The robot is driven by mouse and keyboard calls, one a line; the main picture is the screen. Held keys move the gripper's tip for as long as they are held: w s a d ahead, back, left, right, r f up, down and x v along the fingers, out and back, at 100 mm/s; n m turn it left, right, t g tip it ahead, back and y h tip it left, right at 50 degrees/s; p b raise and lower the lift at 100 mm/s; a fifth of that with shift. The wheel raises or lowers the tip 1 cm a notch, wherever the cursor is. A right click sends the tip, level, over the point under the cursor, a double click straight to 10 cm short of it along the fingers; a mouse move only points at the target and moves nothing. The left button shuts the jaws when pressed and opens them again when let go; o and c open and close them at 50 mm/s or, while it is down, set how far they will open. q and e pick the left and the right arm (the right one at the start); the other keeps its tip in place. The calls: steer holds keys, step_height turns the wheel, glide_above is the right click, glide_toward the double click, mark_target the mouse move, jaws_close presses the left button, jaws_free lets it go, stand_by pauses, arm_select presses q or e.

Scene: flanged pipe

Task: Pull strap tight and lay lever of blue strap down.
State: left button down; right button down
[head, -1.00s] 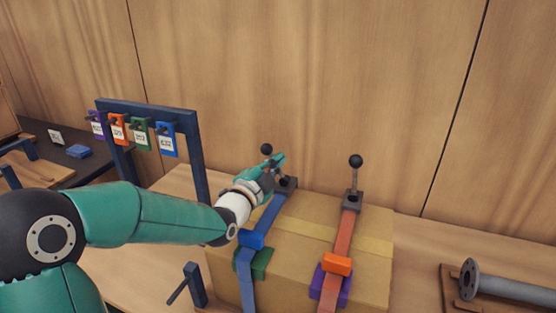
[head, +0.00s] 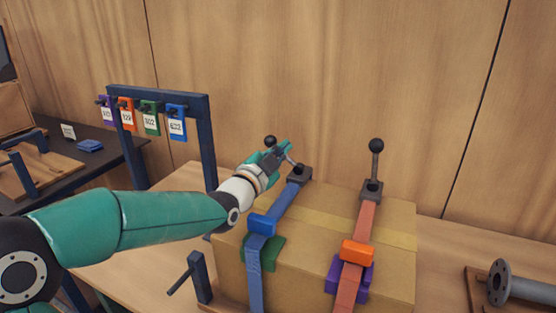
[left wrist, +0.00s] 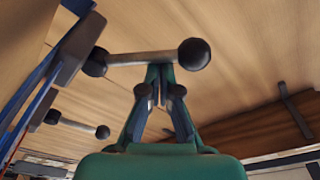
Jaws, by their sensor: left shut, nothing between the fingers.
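The blue strap (head: 256,275) runs over the cardboard box, through a blue buckle (head: 262,225), up to a dark ratchet base (head: 300,175). Its lever (head: 291,160) leans left from that base and ends in a black ball knob (head: 270,141). In the left wrist view the lever's grey rod (left wrist: 145,58) crosses just beyond my fingertips, with the knob (left wrist: 194,54) to the right. My left gripper (head: 286,149) is at the lever, its fingers (left wrist: 160,72) shut and empty. Whether they touch the rod I cannot tell. My right gripper is out of view.
An orange-red strap (head: 365,220) with an upright lever (head: 375,165) stands right of the blue one on the box (head: 310,235). A blue rack (head: 150,93) with several coloured tags is behind left. A flanged pipe (head: 525,290) lies at the right.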

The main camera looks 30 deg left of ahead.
arm_select(q)
steer(key=shift+r, duration=0.1)
stand_by(0.3)
steer(key=d+r+p, duration=0.1)
steer(key=w+d+r, duration=0.1)
steer(key=r, duration=0.1)
steer(key=shift+r+p, duration=0.2)
steer(key=shift+p, duration=0.15)
steer(key=shift+s+d+f+b, duration=0.15)
steer(key=shift+s+f+b, duration=0.4)
steer(key=shift+s+b, duration=0.1)
steer(key=s+b, duration=0.2)
steer(key=s, duration=0.6)
steer(key=shift+s+f, duration=0.35)
